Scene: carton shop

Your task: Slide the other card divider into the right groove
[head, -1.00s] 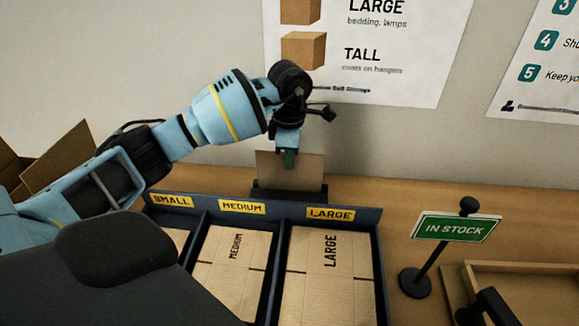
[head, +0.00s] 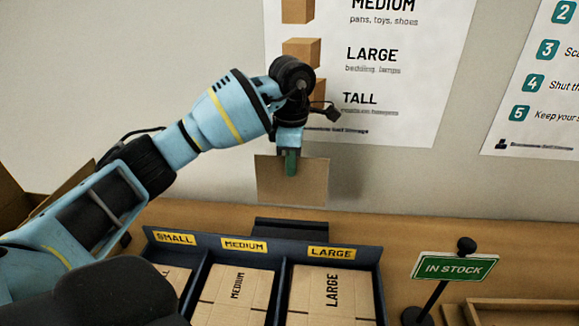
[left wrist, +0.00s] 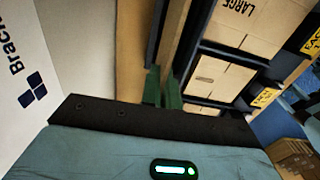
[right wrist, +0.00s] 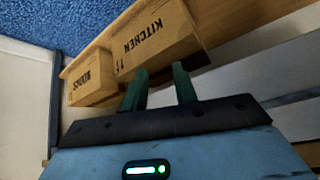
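In the head view my left gripper (head: 290,163) is shut on the top edge of a brown card divider (head: 291,185). The divider hangs upright, clear above a low black holder (head: 290,227) behind the sorting rack. In the left wrist view the left fingers (left wrist: 163,88) are close together; the card's face cannot be made out there. My right gripper (right wrist: 160,88) is open and shows nothing between its fingers in the right wrist view; it is not seen in the head view. I cannot make out any groove.
A dark rack (head: 370,252) labelled SMALL, MEDIUM and LARGE holds flat cartons in front of the holder. An IN STOCK sign (head: 454,267) stands to its right, beside a wooden tray (head: 530,303). The right wrist view shows a KITCHEN carton (right wrist: 155,40) and a smaller carton (right wrist: 92,77).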

